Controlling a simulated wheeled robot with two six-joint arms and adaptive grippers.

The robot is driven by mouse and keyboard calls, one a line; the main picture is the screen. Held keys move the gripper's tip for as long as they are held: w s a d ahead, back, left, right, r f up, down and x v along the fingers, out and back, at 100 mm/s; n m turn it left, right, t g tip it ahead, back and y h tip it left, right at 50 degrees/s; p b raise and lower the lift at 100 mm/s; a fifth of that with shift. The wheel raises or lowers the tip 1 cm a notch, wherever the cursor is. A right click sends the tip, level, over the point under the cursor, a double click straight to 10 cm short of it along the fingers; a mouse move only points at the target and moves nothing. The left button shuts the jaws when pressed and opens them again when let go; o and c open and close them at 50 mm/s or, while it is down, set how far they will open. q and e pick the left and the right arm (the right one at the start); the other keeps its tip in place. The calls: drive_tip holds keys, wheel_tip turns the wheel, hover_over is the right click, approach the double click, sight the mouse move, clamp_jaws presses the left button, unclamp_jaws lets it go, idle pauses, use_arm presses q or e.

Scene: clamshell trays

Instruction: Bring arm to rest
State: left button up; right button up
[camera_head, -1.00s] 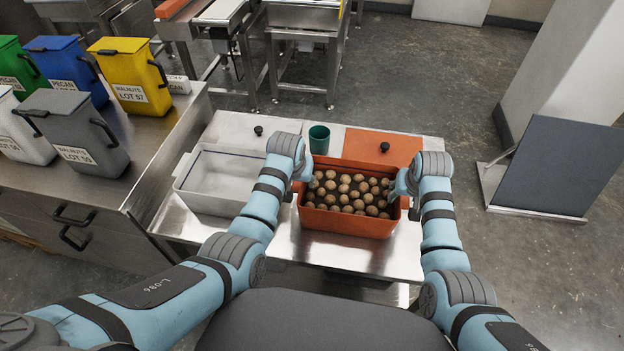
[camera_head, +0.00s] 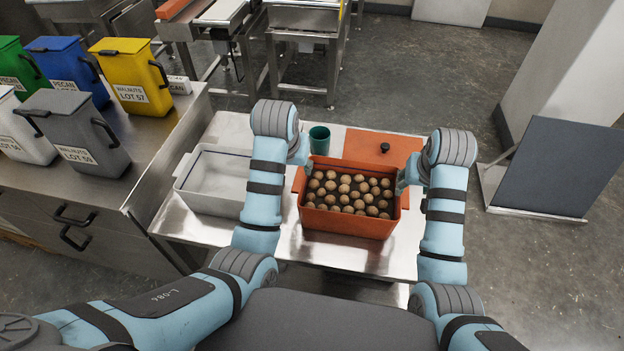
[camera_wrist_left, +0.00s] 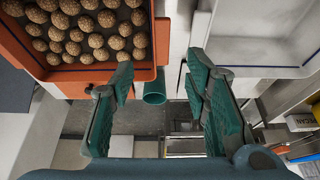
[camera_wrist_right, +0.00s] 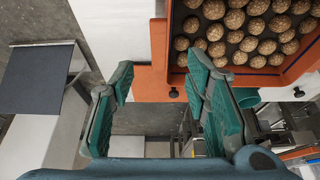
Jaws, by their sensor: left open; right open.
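An orange tray (camera_head: 345,221) full of round brown walnuts stands on the steel table. My left gripper (camera_head: 305,165) is open and empty above the tray's left side. My right gripper (camera_head: 402,182) is open and empty by the tray's right side. In the right wrist view its green fingers (camera_wrist_right: 160,85) are spread apart and the orange tray (camera_wrist_right: 295,68) lies beside them. Both arms are raised over the table.
A white tray (camera_head: 183,187) stands left of the orange one. A green cup (camera_head: 319,140) and an orange lid (camera_head: 362,146) with a black knob lie behind. Labelled bins (camera_head: 135,78) stand on the counter at left. A dark panel (camera_head: 552,165) stands at right.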

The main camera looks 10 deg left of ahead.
drive_tip(key=v, duration=0.2)
drive_tip(key=shift+s+r, duration=0.1)
drive_tip(key=shift+r, duration=0.2)
